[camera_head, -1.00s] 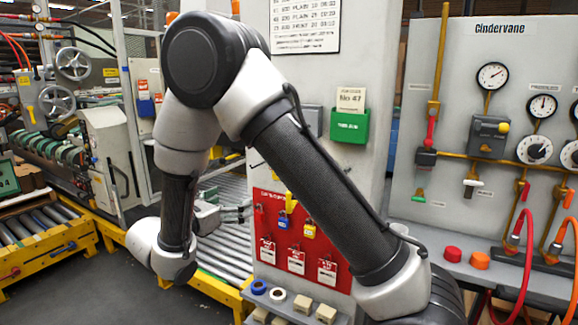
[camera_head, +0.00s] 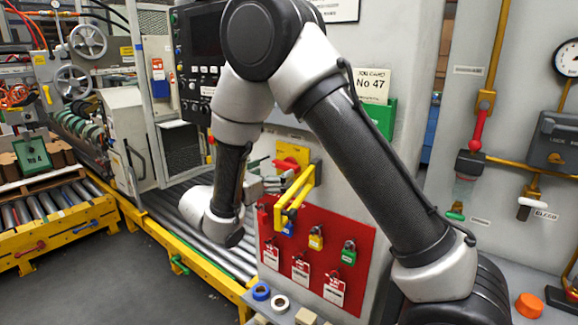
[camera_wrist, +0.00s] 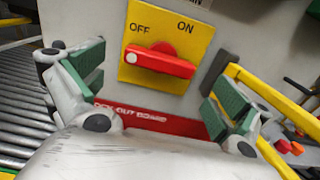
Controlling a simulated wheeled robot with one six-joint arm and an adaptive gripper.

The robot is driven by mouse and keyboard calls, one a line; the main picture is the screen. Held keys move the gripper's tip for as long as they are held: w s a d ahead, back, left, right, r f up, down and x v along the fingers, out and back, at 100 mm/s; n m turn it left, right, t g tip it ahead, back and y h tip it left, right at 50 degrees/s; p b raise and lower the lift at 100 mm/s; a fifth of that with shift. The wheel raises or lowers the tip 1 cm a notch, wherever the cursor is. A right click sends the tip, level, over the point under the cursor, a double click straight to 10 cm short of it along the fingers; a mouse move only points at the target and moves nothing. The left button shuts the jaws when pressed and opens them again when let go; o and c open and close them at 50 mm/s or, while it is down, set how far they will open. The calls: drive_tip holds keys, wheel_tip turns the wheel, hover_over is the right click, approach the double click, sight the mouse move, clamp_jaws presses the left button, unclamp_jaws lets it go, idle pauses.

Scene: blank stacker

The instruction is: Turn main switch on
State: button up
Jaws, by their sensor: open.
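The main switch is a red rotary handle (camera_wrist: 160,62) on a yellow plate (camera_wrist: 187,30) marked OFF and ON. The handle lies roughly level, its white-dotted end at the left under OFF. In the head view the red handle (camera_head: 286,163) and yellow plate (camera_head: 296,152) show on the grey cabinet, beyond my arm. My gripper (camera_wrist: 155,76) is open and empty, its green-padded fingers left and right of the handle in the wrist view. No contact with the handle shows. In the head view my gripper (camera_head: 262,187) is partly hidden by my wrist.
A yellow bar (camera_head: 297,193) stands out from the cabinet close to the switch, and also shows right of my finger in the wrist view (camera_wrist: 262,92). A red lockout board (camera_head: 345,283) with padlocks and tags hangs below. A roller conveyor (camera_head: 185,203) runs at the left.

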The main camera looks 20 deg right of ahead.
sight(283, 168)
drive_tip(key=x, duration=0.5)
drive_tip(key=shift+w+d, duration=0.2)
drive_tip(key=shift+d, duration=0.05)
drive_tip(key=c, duration=0.9)
